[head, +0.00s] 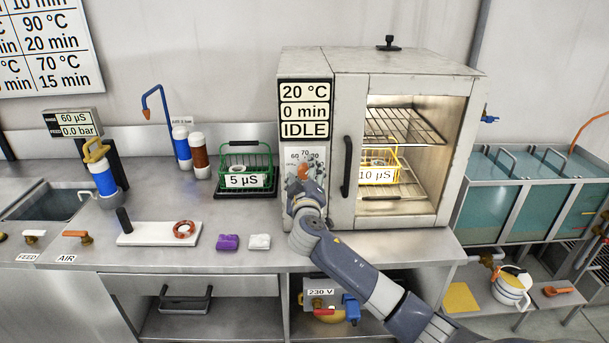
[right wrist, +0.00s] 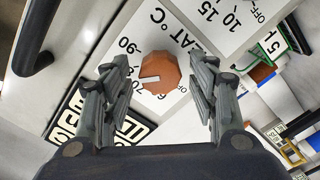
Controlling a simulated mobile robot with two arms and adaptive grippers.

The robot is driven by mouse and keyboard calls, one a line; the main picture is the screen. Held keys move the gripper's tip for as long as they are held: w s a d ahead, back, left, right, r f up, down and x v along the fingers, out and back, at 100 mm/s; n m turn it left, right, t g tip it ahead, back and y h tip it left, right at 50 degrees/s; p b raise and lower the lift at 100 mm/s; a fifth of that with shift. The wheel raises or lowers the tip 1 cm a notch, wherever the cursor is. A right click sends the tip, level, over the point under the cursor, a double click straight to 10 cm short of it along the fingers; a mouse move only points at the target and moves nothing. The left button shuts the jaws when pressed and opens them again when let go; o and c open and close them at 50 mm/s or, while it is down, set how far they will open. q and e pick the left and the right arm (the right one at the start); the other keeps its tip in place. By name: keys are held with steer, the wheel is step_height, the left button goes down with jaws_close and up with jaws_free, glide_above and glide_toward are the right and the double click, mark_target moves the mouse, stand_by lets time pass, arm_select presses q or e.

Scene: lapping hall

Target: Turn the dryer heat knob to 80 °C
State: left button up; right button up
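The dryer (head: 405,62) stands on the bench, and its display (head: 304,110) reads 20 °C, 0 min, IDLE. Below the display is a white dial panel with the orange heat knob (head: 303,171), partly covered by my right gripper (head: 304,188). In the right wrist view the heat knob (right wrist: 160,73) lies ahead between the two spread fingers of my right gripper (right wrist: 160,82), with a visible gap on each side. Its white pointer mark faces left in that view, toward the numbers around 70; the exact setting is hard to read. My left gripper is not in view.
The dryer's dark door handle (head: 346,166) stands out just right of the knob panel. A yellow basket (head: 378,175) marked 10 µS is inside the dryer. A green basket (head: 247,168) marked 5 µS stands to the left. Purple (head: 228,242) and white (head: 260,241) pieces lie on the bench.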

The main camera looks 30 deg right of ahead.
steer(key=shift+s+a+f, duration=0.1)
steer(key=shift+s+a, duration=0.2)
steer(key=shift+s, duration=0.1)
steer(key=v, duration=1.1)
